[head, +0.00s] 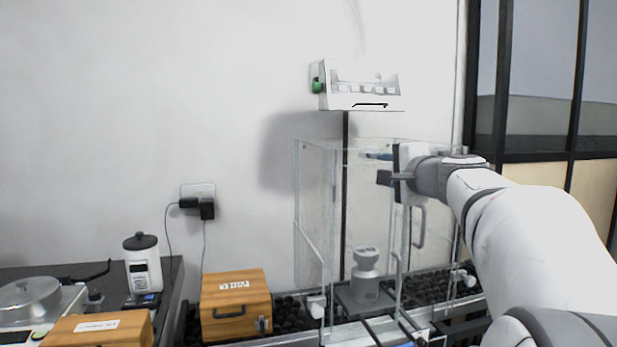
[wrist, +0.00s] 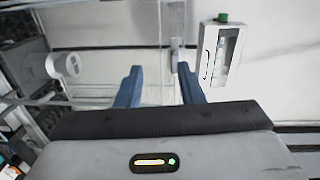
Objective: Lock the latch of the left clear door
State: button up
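The clear case (head: 345,148) stands in the middle of the head view. Its left clear door (head: 312,215) shows as an upright glass panel on the left side. A small white fitting (head: 317,305) sits at that panel's bottom; I cannot tell whether it is the latch or how it is set. My gripper (head: 376,166) is high by the case's upper part, with fingers pointing left, well above that fitting. In the wrist view my gripper (wrist: 160,84) is open, with two blue fingers apart and nothing held between them.
A metal weight (head: 366,275) stands inside the case; it also shows in the wrist view (wrist: 65,66). A display box (head: 360,88) is above. Wooden boxes (head: 235,303) and a white canister (head: 143,263) are at left. A loop handle (head: 421,228) hangs below my gripper.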

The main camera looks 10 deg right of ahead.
aim_at(374, 155)
jog(key=w+d+r+m+p, duration=0.1)
jog(key=w, duration=0.7)
jog(key=shift+d+r+t+h, duration=0.3)
jog(key=shift+d+t+h, duration=0.1)
jog(key=shift+c, duration=0.5)
